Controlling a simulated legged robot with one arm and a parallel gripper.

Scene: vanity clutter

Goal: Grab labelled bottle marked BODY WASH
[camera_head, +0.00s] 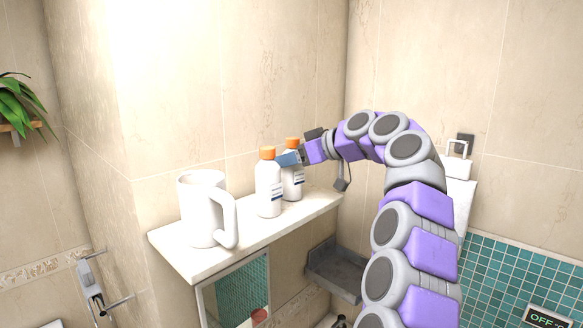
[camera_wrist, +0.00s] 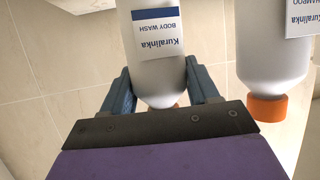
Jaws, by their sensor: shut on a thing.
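The BODY WASH bottle (camera_wrist: 150,62) is white with an orange cap and a Kuralinka label. In the wrist view it appears upside down between the blue fingers of my gripper (camera_wrist: 162,92), which is shut on it near its shoulder. In the head view this is the right-hand bottle (camera_head: 293,182), partly hidden by my gripper (camera_head: 290,158) and the other bottle. It looks upright at shelf height; I cannot tell whether its base touches the shelf.
A similar SHAMPOO bottle (camera_wrist: 270,60) stands close beside it, the left bottle in the head view (camera_head: 268,190). A large white mug (camera_head: 203,212) stands at the left of the white shelf (camera_head: 308,207). A wall lies close behind; a grey basket (camera_head: 335,265) hangs below right.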

